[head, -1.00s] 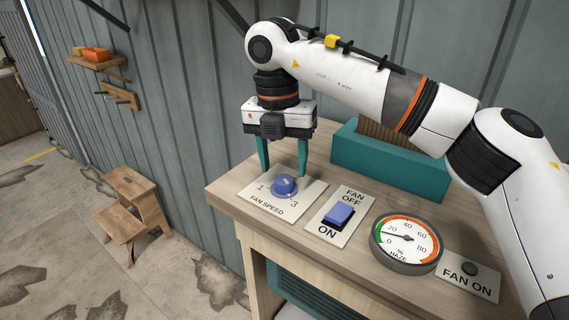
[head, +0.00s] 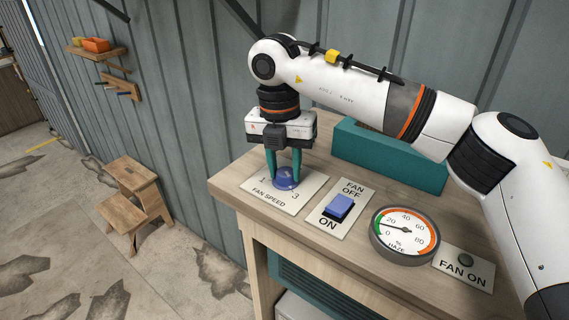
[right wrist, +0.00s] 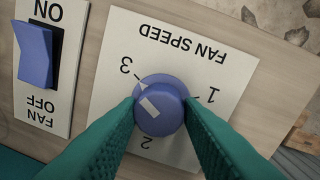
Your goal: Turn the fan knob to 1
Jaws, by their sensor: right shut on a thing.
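The blue fan speed knob (head: 286,180) sits on a white plate (head: 262,194) marked 1, 2 and 3. In the right wrist view the knob (right wrist: 160,108) has a white mark left of its centre, and a pale wedge at its edge points towards the 3. My right gripper (head: 284,176) points down with its teal fingers shut on the knob, one on each side. The fingers also show in the right wrist view (right wrist: 160,112). My left gripper is not in view.
A teal box (head: 390,160) lies behind.

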